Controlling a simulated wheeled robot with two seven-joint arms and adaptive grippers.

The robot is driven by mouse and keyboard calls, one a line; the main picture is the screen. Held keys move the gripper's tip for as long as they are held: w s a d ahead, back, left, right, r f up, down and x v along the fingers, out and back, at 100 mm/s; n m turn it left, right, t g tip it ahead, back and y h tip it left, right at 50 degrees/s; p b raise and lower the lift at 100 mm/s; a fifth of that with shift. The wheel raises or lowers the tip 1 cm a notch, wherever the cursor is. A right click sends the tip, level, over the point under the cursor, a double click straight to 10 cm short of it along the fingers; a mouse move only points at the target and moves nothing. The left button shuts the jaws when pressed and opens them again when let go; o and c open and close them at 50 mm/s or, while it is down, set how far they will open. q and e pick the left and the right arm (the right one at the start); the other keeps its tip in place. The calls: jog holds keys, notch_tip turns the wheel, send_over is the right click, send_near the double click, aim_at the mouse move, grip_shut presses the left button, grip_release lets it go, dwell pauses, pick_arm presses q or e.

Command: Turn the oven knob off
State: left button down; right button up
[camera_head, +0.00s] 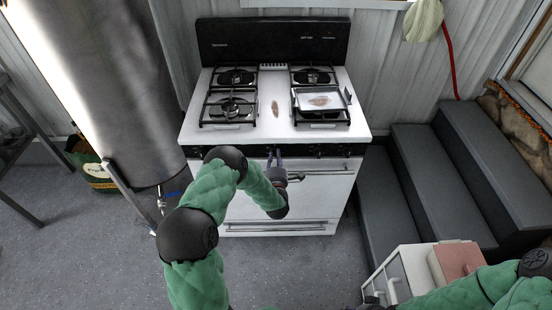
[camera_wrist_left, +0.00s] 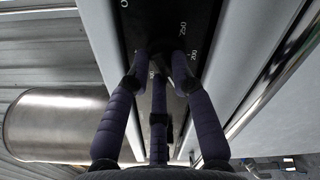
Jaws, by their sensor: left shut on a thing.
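The white stove (camera_head: 355,130) stands against the wall, with a black control strip (camera_head: 340,150) along its upper front edge. My left gripper (camera_head: 274,156) reaches the middle of this strip. In the left wrist view its dark fingers (camera_wrist_left: 162,72) close around a dark oven knob (camera_wrist_left: 161,57). Printed numbers show on the black panel beside the knob. The fingers hide much of the knob, and its exact setting cannot be read. My right gripper (camera_head: 374,301) is partly visible at the bottom of the head view, away from the stove; its fingers are not clear.
A tray (camera_head: 318,100) sits on the right burners. The oven handle (camera_head: 325,173) runs below the strip. A large metal cylinder (camera_head: 115,75) stands left, dark steps (camera_head: 400,205) right. A white drawer unit (camera_head: 400,275) is at front right.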

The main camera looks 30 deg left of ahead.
pick_arm(q)
jog(key=shift+f+m+b, duration=0.15)
jog(key=shift+m+b, duration=0.6)
jog(key=shift+m, duration=0.45)
jog(key=m+b, duration=0.1)
jog(key=m, duration=0.2)
jog(key=shift+w+d+m+b, duration=0.1)
jog(key=shift+d+m+b, duration=0.05)
jog(key=shift+m+b, duration=0.2)
jog(key=m+b, duration=0.1)
jog(key=m, duration=0.2)
jog(key=shift+f+m+b, duration=0.15)
jog(key=shift+m+b, duration=0.15)
jog(key=shift+m, duration=0.05)
jog(key=m+b, duration=0.1)
jog(key=m, duration=0.2)
jog(key=shift+d+m, duration=0.1)
jog(key=shift+m, duration=0.2)
jog(key=m+b, duration=0.1)
jog(key=m, duration=0.4)
jog(key=shift+f, duration=0.2)
jog(key=m, duration=0.5)
jog(key=shift+f+b, duration=0.1)
jog(key=shift+b, duration=0.2)
jog(key=shift+m, duration=0.3)
jog(key=c, duration=1.1)
grip_release()
